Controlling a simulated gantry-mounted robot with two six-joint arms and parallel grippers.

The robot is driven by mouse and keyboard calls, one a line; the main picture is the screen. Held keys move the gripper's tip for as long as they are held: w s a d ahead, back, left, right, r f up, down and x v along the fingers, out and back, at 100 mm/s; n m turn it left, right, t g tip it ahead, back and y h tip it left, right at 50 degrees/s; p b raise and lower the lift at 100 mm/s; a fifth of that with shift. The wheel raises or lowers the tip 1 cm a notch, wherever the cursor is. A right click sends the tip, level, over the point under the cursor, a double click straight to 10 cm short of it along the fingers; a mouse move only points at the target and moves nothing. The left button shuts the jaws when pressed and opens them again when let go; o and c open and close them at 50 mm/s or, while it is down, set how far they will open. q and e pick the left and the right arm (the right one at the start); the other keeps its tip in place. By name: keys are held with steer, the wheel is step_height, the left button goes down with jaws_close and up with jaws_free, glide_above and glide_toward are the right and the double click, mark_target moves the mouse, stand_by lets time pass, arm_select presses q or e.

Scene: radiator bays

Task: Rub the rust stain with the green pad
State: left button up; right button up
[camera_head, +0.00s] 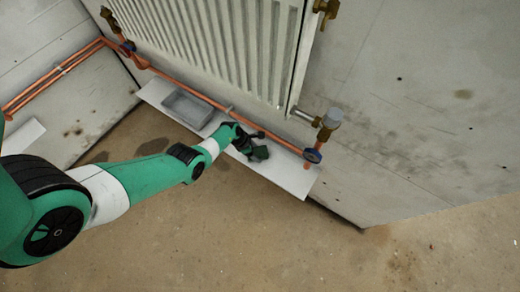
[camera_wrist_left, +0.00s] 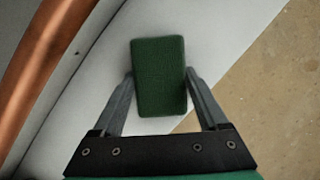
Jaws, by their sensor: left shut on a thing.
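My left gripper (camera_head: 256,151) is low over the white board below the radiator. In the left wrist view, its two fingers (camera_wrist_left: 160,82) are shut on the sides of the green pad (camera_wrist_left: 160,62), a dark green block. The pad is over the white board (camera_wrist_left: 215,50); I cannot tell whether it touches it. In the head view the pad is hard to tell from the gripper. I cannot make out for certain which mark is the rust stain; no stain shows on the bare board in the wrist view. My right gripper is in neither view.
A grey tray (camera_head: 187,109) sits on the white board (camera_head: 292,180) left of my gripper. A copper pipe (camera_head: 190,91) runs above the board, under the white radiator (camera_head: 215,45). A valve (camera_head: 327,121) stands at right. Brown marks (camera_head: 76,132) dot the left wall. The floor is open.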

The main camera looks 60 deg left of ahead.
arm_select(q)
steer(key=shift+s+a, duration=0.35)
steer(key=shift+a, duration=0.3)
steer(key=shift+r, duration=0.1)
step_height(320, 180, up, 6)
steer(key=p, duration=0.6)
steer(key=shift+w, duration=0.1)
step_height(320, 180, up, 3)
steer(key=p, duration=0.3)
steer(key=shift+r, duration=0.1)
